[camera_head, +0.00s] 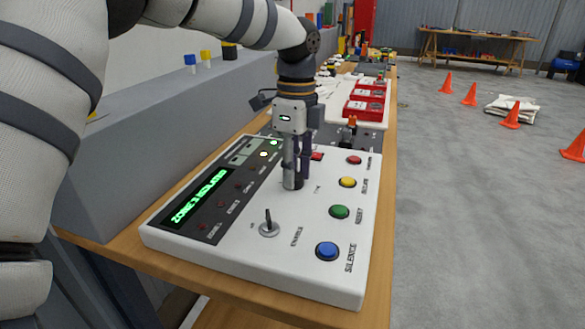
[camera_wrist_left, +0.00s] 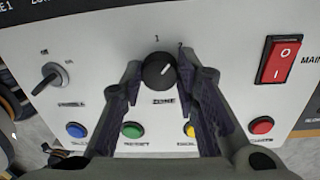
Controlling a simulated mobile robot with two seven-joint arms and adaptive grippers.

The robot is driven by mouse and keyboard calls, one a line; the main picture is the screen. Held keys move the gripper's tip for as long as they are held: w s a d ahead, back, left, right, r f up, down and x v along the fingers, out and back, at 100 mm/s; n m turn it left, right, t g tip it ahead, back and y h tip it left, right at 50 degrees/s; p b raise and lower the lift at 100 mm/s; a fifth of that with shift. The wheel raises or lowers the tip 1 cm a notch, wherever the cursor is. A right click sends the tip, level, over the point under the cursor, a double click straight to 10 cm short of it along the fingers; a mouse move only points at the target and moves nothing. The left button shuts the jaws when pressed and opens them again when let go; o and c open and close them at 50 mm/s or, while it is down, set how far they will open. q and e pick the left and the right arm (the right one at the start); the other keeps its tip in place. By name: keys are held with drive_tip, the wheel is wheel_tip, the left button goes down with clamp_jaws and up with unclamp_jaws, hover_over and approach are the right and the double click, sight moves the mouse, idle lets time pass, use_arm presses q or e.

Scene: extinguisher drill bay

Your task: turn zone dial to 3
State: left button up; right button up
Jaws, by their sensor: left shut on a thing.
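The zone dial (camera_wrist_left: 157,72) is a round black knob on the white control panel (camera_head: 185,245). In the left wrist view its white mark points up and to the right, towards the printed 2. The 1 and 2 show above it; no 3 is visible there. My left gripper (camera_head: 293,184) points down at the panel, its fingers on either side of the dial. It is shut on the dial, which it hides in the head view. The green display (camera_head: 198,197) has lit text that seems to begin with "ZONE". My right gripper is not in view.
A key switch (camera_head: 268,228) and blue (camera_head: 327,251), green (camera_head: 339,212), yellow (camera_head: 347,182) and red (camera_head: 354,160) buttons surround the dial area. A red rocker switch (camera_wrist_left: 279,60) is to its right in the wrist view. Red boxes (camera_head: 362,110) stand behind the panel.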

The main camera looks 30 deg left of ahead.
sight(299, 175)
use_arm(q)
drive_tip(key=m, duration=0.5)
drive_tip(key=shift+m, duration=2.5)
drive_tip(key=shift+d, duration=0.1)
drive_tip(key=o, duration=1.2)
drive_tip(key=shift+c, duration=0.2)
wheel_tip(299, 175, up, 12)
drive_tip(key=shift+w+d, duration=0.25)
drive_tip(key=shift+w, duration=0.05)
drive_tip(key=shift+f, duration=0.1)
